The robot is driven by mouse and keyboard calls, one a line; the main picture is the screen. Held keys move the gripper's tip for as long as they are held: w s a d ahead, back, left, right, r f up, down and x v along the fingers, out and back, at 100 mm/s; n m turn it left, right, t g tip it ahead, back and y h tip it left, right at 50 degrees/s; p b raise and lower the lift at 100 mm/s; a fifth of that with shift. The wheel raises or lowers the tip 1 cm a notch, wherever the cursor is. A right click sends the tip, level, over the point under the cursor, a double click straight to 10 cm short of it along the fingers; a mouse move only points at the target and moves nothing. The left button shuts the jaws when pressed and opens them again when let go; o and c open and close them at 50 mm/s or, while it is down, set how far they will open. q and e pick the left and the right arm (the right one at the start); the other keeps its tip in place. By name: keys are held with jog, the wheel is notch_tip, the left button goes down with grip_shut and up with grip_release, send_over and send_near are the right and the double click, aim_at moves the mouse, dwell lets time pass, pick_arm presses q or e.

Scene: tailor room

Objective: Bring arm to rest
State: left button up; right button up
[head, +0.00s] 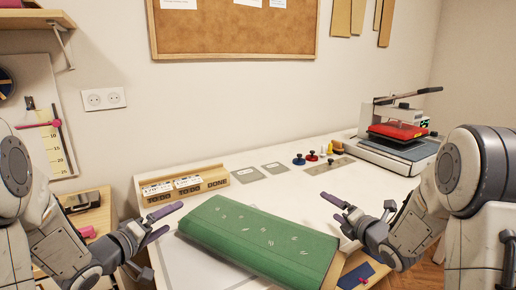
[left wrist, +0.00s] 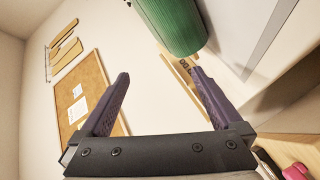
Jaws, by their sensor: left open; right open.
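My left gripper (head: 160,223) is open and empty, just left of a green fabric bolt or cushion (head: 262,240) on the white table. In the left wrist view, its two dark fingers (left wrist: 160,103) stand wide apart with nothing between them; the green item (left wrist: 172,22) shows beyond them at the top. My right gripper (head: 340,212) is open and empty at the right end of the green item, close to it. I cannot tell whether it touches.
A labelled wooden box (head: 186,185) stands at the back left. Several coloured stamps or knobs lie mid-table. A heat press (head: 400,135) with a red item stands at the back right. A side stand (head: 92,215) is at left. The table right of the green item is fairly clear.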

pick_arm(q)
jog(key=shift+s+f+b, duration=0.15)
jog(key=shift+f+b, duration=0.2)
jog(key=shift+f, duration=0.2)
pick_arm(e)
jog(key=shift+s+f, duration=0.15)
jog(key=shift+f, duration=0.4)
pick_arm(q)
jog(key=shift+f+b, duration=0.6)
jog(key=shift+f, duration=0.05)
pick_arm(e)
jog(key=shift+f, duration=0.65)
pick_arm(q)
jog(key=shift+f, duration=0.1)
pick_arm(e)
jog(key=shift+f, duration=0.15)
jog(key=shift+f, duration=0.1)
